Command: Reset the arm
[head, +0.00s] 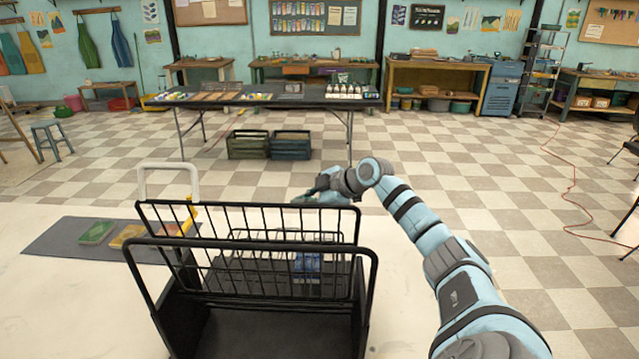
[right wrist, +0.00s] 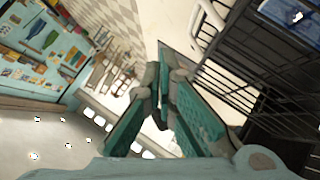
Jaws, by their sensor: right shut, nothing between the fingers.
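My right arm reaches in from the lower right in the head view. Its gripper (head: 318,192) is just behind the top rear edge of the black wire rack (head: 250,258), at the rack's right side. In the right wrist view the right gripper (right wrist: 155,88) has its teal fingers drawn together with nothing between them. The rack also shows in the right wrist view (right wrist: 262,72), to the right of the fingers. A blue item (head: 307,266) lies inside the rack. My left gripper does not show.
A dark mat (head: 62,238) to the left of the rack carries a green bar (head: 98,232) and a yellow bar (head: 127,236). A white handle-like frame (head: 168,167) stands behind the rack's left side. The pale table (head: 405,300) is bare right of the rack.

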